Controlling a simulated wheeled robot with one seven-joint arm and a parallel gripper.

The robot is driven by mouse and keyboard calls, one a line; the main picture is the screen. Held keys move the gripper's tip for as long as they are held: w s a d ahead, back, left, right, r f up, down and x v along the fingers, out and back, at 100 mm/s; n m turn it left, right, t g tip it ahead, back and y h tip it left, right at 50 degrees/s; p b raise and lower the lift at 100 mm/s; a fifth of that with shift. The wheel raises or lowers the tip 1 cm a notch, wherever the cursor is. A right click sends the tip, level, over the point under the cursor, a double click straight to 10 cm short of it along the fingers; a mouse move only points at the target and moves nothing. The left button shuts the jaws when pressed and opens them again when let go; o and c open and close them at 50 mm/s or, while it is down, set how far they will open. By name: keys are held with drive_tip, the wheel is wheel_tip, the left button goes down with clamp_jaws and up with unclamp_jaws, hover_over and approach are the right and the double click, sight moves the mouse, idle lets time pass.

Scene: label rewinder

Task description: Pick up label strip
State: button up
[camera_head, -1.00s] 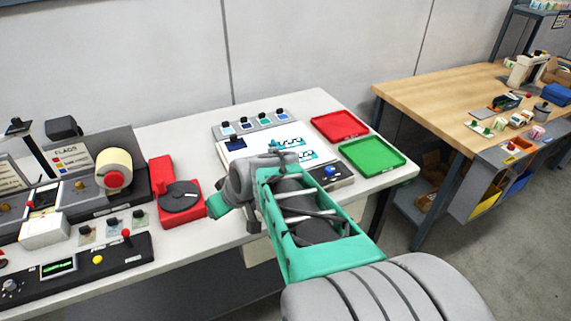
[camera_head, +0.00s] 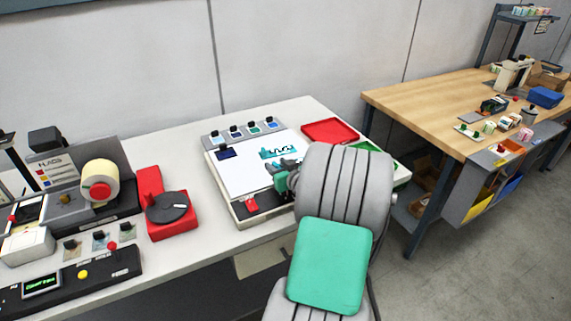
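A label strip (camera_head: 281,151) with teal and dark wavy print lies on the white board (camera_head: 238,178) of the inspection station on the white table. My gripper (camera_head: 284,172) is low over the right part of the board, just in front of this strip. My arm and gripper cover the board's right side, so any other strip there is hidden. The fingers are small and partly hidden, and I cannot tell whether they are open, shut or touching a strip.
A red tray (camera_head: 328,130) lies behind my arm, and a green tray (camera_head: 368,147) is mostly hidden by it. A red unit with a black disc (camera_head: 167,207) and the rewinder with its cream roll (camera_head: 99,180) stand left. Several dark knobs line the board's back.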

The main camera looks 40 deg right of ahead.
clamp_jaws()
idle(0.4)
